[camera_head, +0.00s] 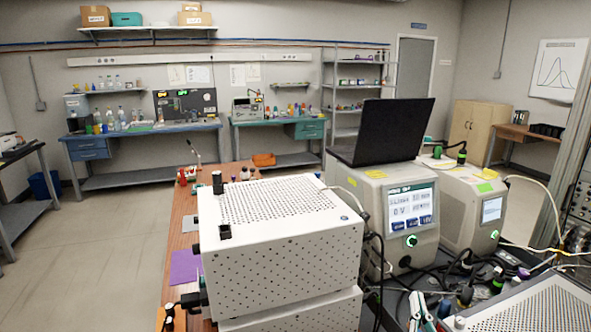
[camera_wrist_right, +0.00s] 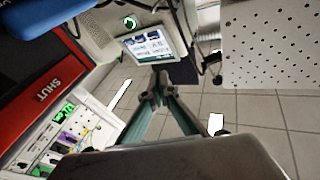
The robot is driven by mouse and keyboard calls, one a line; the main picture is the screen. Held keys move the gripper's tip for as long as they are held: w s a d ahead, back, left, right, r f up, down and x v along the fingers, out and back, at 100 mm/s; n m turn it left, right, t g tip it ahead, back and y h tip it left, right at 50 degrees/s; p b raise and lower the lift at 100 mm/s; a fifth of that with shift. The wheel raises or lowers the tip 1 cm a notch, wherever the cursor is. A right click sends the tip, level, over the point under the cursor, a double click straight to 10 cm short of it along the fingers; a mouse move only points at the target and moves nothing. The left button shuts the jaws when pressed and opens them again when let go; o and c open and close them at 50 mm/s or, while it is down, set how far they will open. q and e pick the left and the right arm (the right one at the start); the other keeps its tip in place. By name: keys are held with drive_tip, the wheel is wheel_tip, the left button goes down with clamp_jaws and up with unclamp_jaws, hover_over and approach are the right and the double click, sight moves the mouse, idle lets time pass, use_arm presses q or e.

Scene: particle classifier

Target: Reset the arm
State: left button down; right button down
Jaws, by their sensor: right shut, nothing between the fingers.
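My right gripper (camera_wrist_right: 159,92) shows in the wrist view with its teal fingers angled together and the tips meeting. It is shut and empty. In the head view only part of it shows at the bottom edge (camera_head: 421,312), right of the perforated white box (camera_head: 285,232) and in front of the cables. My left gripper is not in view. The screen instrument (camera_head: 400,215) stands behind the right gripper, with a lit display and a green-ringed button. Its display also appears in the wrist view (camera_wrist_right: 150,46), beyond the fingertips.
A dark laptop (camera_head: 384,130) sits on the screen instrument. A second instrument (camera_head: 470,205) stands to its right. Loose cables and a perforated panel (camera_head: 545,308) lie at lower right. The wrist view shows a red panel (camera_wrist_right: 50,85) at left. The floor at left is clear.

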drive_tip(key=s+a+f+n+g+y, duration=0.35)
drive_tip(key=s+f, duration=0.25)
drive_tip(key=f, duration=0.3)
drive_tip(key=s+a+f+n+g+y, duration=0.2)
drive_tip(key=s+a+f+n+y, duration=0.15)
drive_tip(key=s+f, duration=0.4)
drive_tip(key=s+d+f+g+h, duration=0.1)
drive_tip(key=s+f+g, duration=0.3)
drive_tip(key=s+f, duration=0.7)
wheel_tip(320, 180, down, 2)
drive_tip(key=shift+s+d+f+n+h, duration=0.2)
drive_tip(key=shift+d+f+n+h, duration=0.1)
drive_tip(key=shift+h, duration=0.3)
drive_tip(key=shift+a+r+g, duration=0.1)
drive_tip(key=shift+g, duration=0.15)
